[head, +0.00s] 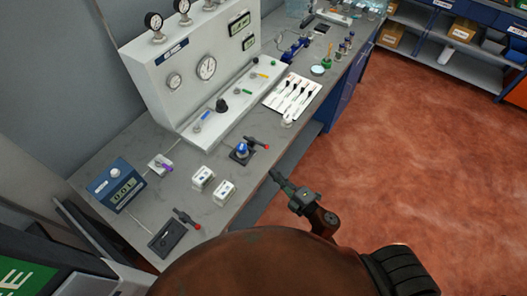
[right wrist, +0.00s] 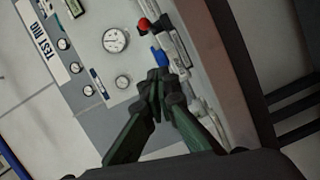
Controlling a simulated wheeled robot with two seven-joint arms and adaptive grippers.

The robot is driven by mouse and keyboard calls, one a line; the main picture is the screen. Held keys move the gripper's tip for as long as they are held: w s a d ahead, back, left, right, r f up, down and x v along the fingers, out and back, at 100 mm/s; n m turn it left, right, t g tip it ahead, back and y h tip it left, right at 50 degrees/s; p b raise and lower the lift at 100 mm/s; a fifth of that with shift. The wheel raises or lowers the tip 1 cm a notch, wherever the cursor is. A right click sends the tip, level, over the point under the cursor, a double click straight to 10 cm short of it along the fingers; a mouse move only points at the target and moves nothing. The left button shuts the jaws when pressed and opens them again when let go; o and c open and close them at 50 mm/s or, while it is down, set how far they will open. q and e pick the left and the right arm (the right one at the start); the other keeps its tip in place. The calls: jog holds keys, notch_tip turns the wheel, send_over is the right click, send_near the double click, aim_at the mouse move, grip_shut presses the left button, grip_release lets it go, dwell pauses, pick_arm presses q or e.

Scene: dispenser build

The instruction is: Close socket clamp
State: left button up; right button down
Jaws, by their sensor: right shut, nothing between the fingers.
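A small clamp with a blue piece (head: 241,149) and a dark base stands near the bench's front edge in the head view. Its black lever with a red tip (head: 265,147) points right. Another black clamp plate (head: 168,240) with a red-tipped lever lies at the front left; I cannot tell which is the socket clamp. My right gripper (head: 277,178) is shut and empty, apart from the blue-piece clamp at its lower right. The right wrist view shows the shut fingertips (right wrist: 158,82), with a blue part (right wrist: 158,56) and red knob (right wrist: 144,24) beyond. My left gripper is out of view.
A white rack (head: 292,95) lies farther right. The red floor (head: 410,150) is clear.

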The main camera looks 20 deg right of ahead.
aim_at(256, 142)
jog(key=shift+a+r, duration=0.15)
jog(key=shift+r, duration=0.25)
jog(key=p+x, duration=0.1)
jog(key=x, duration=0.9)
jog(key=shift+a, duration=0.1)
jog(key=w+d, duration=0.1)
jog(key=d, duration=0.1)
jog(key=shift+w+d+f, duration=0.5)
jog(key=shift+w+d, duration=0.1)
jog(key=shift+d, duration=0.05)
